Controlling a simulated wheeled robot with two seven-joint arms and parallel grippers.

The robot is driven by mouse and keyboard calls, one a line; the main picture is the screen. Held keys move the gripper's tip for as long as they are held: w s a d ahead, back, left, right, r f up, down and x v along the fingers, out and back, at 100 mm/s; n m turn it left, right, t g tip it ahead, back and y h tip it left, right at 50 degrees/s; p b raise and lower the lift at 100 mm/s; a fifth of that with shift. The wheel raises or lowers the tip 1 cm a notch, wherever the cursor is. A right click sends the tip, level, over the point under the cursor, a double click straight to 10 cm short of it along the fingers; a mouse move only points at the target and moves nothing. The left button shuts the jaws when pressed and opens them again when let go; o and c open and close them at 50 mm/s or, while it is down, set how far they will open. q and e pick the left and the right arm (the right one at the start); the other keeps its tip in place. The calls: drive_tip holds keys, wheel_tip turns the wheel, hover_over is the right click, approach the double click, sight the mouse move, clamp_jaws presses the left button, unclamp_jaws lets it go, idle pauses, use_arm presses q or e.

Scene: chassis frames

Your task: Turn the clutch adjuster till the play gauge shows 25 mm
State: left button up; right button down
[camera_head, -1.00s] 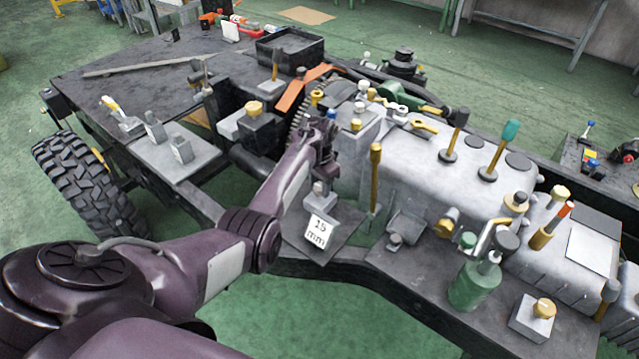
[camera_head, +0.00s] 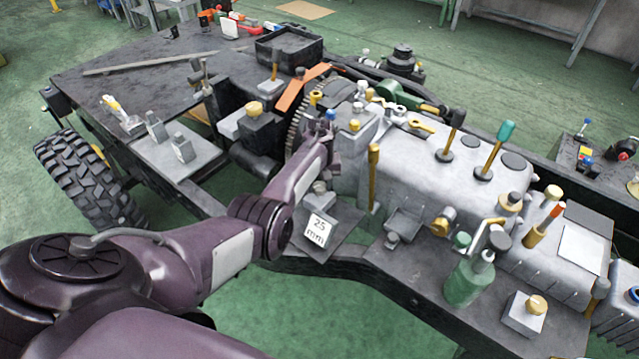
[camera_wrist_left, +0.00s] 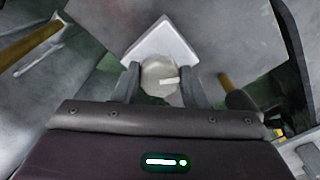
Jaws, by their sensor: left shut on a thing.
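The play gauge (camera_head: 316,230) is a white plate that reads 25 mm, on the dark frame plate at the middle of the head view. My left gripper (camera_wrist_left: 160,84) is shut on a round grey knob, the clutch adjuster (camera_wrist_left: 160,72), in the wrist view. The knob has a pale mark on its face and sits in front of a light square block (camera_wrist_left: 158,38). In the head view my left arm hides most of the jaws and the knob just behind the gauge. My right gripper is not in view.
A grey gearbox housing (camera_head: 420,165) with several levers stands to the right of my arm. A green bottle (camera_head: 468,280) and a yellow-knobbed block (camera_head: 524,316) stand on the frame at the front right. An orange-handled bar (camera_head: 300,88) lies behind.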

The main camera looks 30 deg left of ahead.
sight(320, 186)
use_arm(q)
drive_tip(key=shift+w+n, duration=0.1)
drive_tip(key=shift+n, duration=1.9)
drive_tip(key=o, duration=1)
drive_tip(key=shift+c, duration=0.2)
drive_tip(key=shift+r+p, duration=0.4)
drive_tip(key=shift+r, duration=3.5)
